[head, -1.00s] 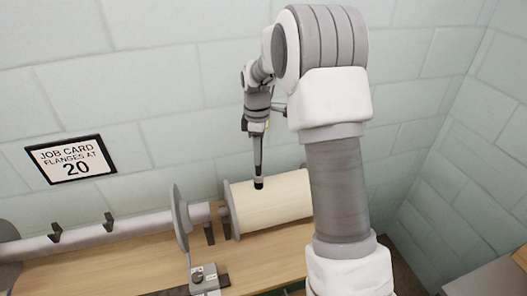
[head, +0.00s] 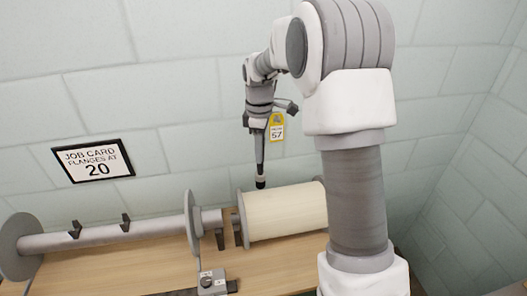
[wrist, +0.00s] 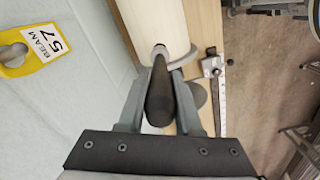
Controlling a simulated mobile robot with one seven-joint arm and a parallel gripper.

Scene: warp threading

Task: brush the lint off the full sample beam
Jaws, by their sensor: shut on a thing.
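The full sample beam (head: 285,212) is a cream-wound cylinder with grey flanges, lying at the middle right in the head view. Part of it shows at the top of the wrist view (wrist: 150,25). My gripper (wrist: 160,82) is shut on a dark-handled tool (wrist: 160,100), which I take for the brush. In the head view the tool hangs down with its dark tip (head: 261,182) by the beam's upper left edge. I cannot tell whether it touches. I cannot make out any lint.
A bare grey shaft (head: 95,236) with flanges lies to the left. A small bracket and ruler (head: 212,284) stand at the bench's front. A yellow tag (head: 277,127) reading 57 and a job card (head: 93,160) hang on the wall. The wooden bench (head: 110,268) has clear room in front.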

